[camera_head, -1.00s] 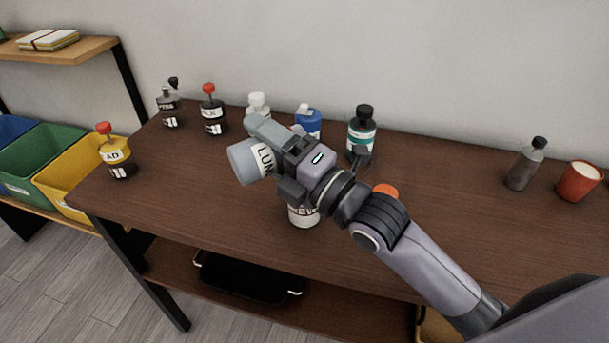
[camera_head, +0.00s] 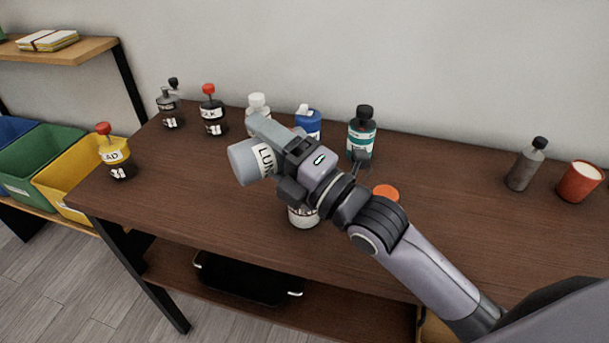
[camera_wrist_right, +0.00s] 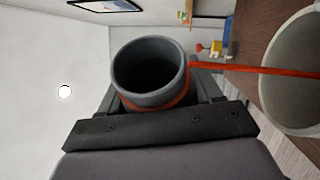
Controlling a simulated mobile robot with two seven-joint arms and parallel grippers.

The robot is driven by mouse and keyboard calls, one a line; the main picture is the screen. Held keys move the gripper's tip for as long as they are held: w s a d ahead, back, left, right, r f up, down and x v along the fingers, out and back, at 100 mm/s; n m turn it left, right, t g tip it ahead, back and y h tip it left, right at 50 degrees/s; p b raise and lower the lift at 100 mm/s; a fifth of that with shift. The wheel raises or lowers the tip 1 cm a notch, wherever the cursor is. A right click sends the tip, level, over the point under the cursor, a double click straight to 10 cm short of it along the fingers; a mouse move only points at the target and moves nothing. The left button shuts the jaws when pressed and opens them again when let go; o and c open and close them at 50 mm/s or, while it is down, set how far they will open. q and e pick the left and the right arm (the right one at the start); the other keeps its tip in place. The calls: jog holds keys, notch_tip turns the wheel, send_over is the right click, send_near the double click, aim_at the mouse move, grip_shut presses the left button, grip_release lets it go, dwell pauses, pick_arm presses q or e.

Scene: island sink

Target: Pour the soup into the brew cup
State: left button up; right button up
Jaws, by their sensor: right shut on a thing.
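My right gripper (camera_head: 274,158) is shut on a grey container (camera_head: 243,163) with a white label reading "LUN". It holds the container tipped on its side above the table. The right wrist view shows the container's open mouth (camera_wrist_right: 150,74) and a thin red stream (camera_wrist_right: 245,68) running from its rim across the brew cup's opening. The white brew cup (camera_head: 303,217) stands below the gripper, mostly hidden by it, with part of its label showing. In the right wrist view the cup (camera_wrist_right: 288,100) is cut off at the right edge. My left gripper is not in view.
Several bottles, including a teal-labelled one (camera_head: 361,137) and a blue one (camera_head: 308,123), stand at the back of the brown table (camera_head: 190,190). A red cup (camera_head: 579,183) and grey bottle (camera_head: 525,167) stand right. An orange round thing (camera_head: 386,191) is behind my arm.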

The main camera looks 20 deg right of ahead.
dwell(0.4)
jog(key=shift+d+r+m+t, duration=0.15)
jog(key=shift+r+m+t, duration=0.2)
jog(key=shift+m, duration=0.4)
jog(key=shift+d+r+m+t, duration=0.15)
jog(key=shift+m+t, duration=0.3)
jog(key=shift+m, duration=0.3)
dwell(0.5)
jog(key=shift+a+f+n+g, duration=0.2)
jog(key=shift+f+n+g, duration=0.25)
jog(key=shift+n, duration=0.55)
jog(key=shift+a+r+n+g+p, duration=0.15)
jog(key=shift+r+n+g+p, duration=0.4)
jog(key=shift+n, duration=0.45)
jog(key=shift+a+f+n+g, duration=0.15)
jog(key=shift+f+n+g, duration=0.35)
jog(key=shift+n, duration=0.4)
jog(key=shift+s+a+f+n, duration=0.1)
jog(key=shift+f+n, duration=0.15)
jog(key=shift+n, duration=0.15)
